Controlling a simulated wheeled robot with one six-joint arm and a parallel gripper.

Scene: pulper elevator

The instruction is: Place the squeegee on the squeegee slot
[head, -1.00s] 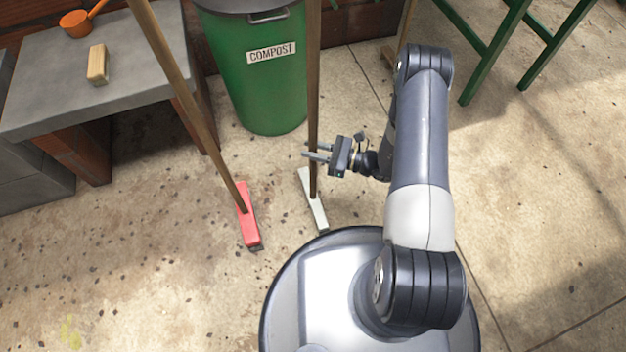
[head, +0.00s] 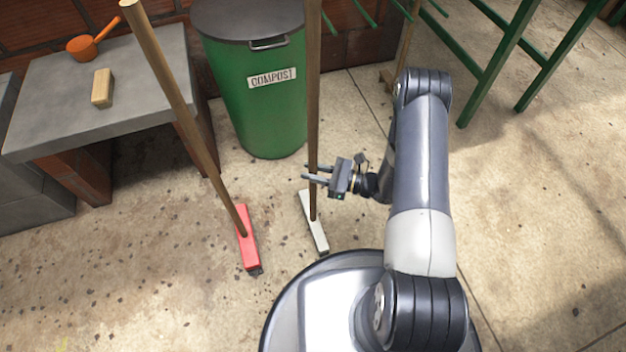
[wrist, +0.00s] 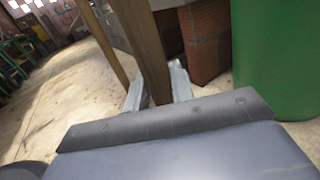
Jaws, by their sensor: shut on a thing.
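The squeegee (head: 313,110) appears to be the tool with a long wooden handle and a narrow white head. It stands nearly upright, its head on the floor in front of my base. My gripper (head: 308,172) is shut on the lower part of its handle, a little above the head. In the wrist view the handle (wrist: 148,45) rises between my fingers (wrist: 158,88). A similar tool with a red head (head: 248,240) leans to the left, apart from my gripper. I cannot make out which part is the squeegee slot.
A green compost bin (head: 255,112) stands just behind the held handle. A grey bench (head: 60,112) with a wooden block (head: 102,87) and an orange ladle (head: 85,47) is at left. Green frame legs (head: 490,65) and green rods (head: 362,12) are at the back. Floor at right is clear.

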